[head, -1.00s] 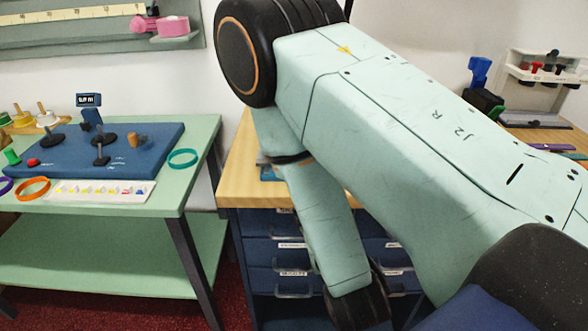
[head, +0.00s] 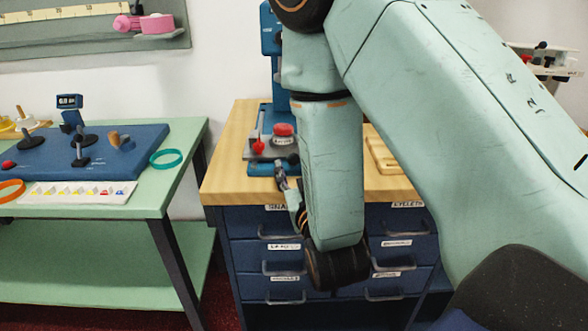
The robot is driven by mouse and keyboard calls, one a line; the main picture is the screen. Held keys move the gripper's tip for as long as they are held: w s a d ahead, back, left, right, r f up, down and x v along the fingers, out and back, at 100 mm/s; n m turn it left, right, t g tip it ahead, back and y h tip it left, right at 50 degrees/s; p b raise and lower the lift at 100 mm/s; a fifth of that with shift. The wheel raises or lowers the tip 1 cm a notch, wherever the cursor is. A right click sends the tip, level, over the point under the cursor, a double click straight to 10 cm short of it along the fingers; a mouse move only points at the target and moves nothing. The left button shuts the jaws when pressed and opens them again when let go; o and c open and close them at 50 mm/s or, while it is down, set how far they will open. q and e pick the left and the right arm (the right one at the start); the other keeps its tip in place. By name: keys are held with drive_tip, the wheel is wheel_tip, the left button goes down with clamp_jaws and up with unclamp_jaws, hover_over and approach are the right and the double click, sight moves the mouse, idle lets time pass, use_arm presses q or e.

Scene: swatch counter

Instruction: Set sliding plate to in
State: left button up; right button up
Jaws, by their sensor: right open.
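A blue press-like device (head: 269,42) stands on the wooden counter (head: 225,172), partly hidden behind my right arm. Low on its front is a grey plate (head: 262,155), which looks like the sliding plate. A small red knob (head: 258,147) and a larger red button (head: 284,130) show at this plate. How far in or out the plate sits I cannot tell. My right gripper (head: 281,172) is just in front of the device, at the counter's front edge, with its fingers pointing up toward the plate. It is open and holds nothing visible. My left gripper is not in view.
Blue drawers (head: 270,250) with handles lie under the counter. A green table (head: 165,190) at the left holds a blue board (head: 40,160) and a teal ring (head: 166,158). A wooden tray (head: 380,155) sits right of my forearm.

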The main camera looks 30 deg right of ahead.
sight(283, 146)
drive_tip(key=shift+x, duration=1.4)
clamp_jaws()
